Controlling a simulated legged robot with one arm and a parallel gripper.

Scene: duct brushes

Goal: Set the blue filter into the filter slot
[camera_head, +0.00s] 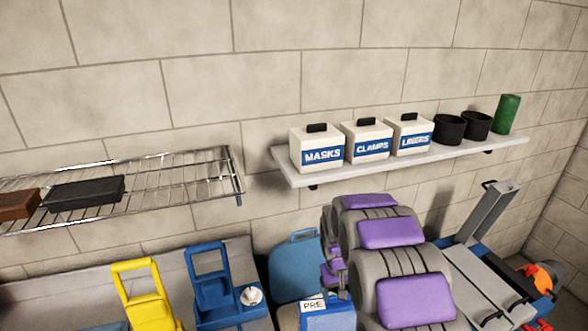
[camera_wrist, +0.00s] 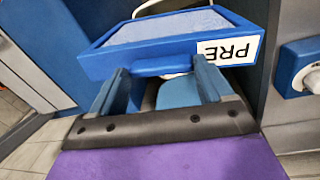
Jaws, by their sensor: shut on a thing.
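The blue filter (camera_wrist: 150,30) is a blue frame with a paler face and a white PRE label, upside down in the wrist view. My gripper (camera_wrist: 163,78) is shut on the filter's blue front handle. In the head view the labelled filter (camera_head: 328,320) shows at the bottom edge, partly cut off, beside my grey and purple arm. My arm hides the gripper there. I cannot make out the filter slot clearly in either view.
A wire rack (camera_head: 190,182) holds dark and brown blocks. Yellow (camera_head: 150,300) and blue (camera_head: 212,290) carriers stand below. A blue panel (camera_head: 293,268) stands behind the filter.

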